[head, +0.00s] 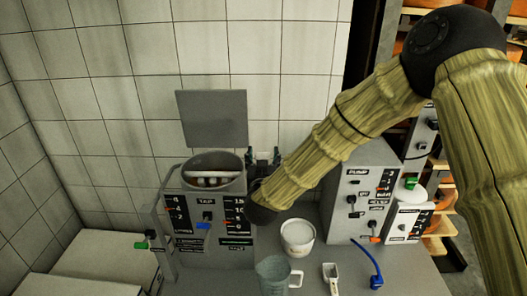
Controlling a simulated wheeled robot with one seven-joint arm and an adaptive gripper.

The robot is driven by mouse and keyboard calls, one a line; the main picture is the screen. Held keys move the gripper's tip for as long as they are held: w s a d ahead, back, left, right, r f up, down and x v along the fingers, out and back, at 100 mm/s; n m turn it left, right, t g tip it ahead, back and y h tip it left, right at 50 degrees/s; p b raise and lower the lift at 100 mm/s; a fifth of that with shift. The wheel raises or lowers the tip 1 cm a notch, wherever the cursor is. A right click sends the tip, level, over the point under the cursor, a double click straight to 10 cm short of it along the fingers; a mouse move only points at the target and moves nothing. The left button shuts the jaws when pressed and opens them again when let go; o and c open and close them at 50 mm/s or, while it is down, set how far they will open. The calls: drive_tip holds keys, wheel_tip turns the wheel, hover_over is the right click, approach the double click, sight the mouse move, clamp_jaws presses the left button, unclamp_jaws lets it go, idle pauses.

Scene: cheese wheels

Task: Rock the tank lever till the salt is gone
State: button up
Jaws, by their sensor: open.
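The grey tank (192,262) stands left of centre with its lid (212,118) raised. Its round opening (212,160) shows brownish contents with pale pieces (213,181); I cannot tell whether any is salt. A green-handled lever (142,246) sticks out at the tank's left side. A blue lever (203,226) sits on its front under the word TAP. My gripper (263,155) appears as dark prongs, open, just right of the tank's rim. My wrist and forearm partly hide it, and I see nothing between the prongs. It is apart from the green-handled lever.
A white tub (298,237), a grey jug (273,274), a white scoop (331,277) and a blue-handled tool (376,270) are on the grey bench (420,275). A grey pump unit (345,215) stands right. Shelves with orange wheels (440,195) are behind. A pale block (110,255) lies lower left.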

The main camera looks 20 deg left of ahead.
drive_tip(key=shift+w+a, duration=0.2)
drive_tip(key=shift+w, duration=0.4)
clamp_jaws()
drive_tip(key=shift+w+d, duration=0.1)
drive_tip(key=shift+r, duration=0.1)
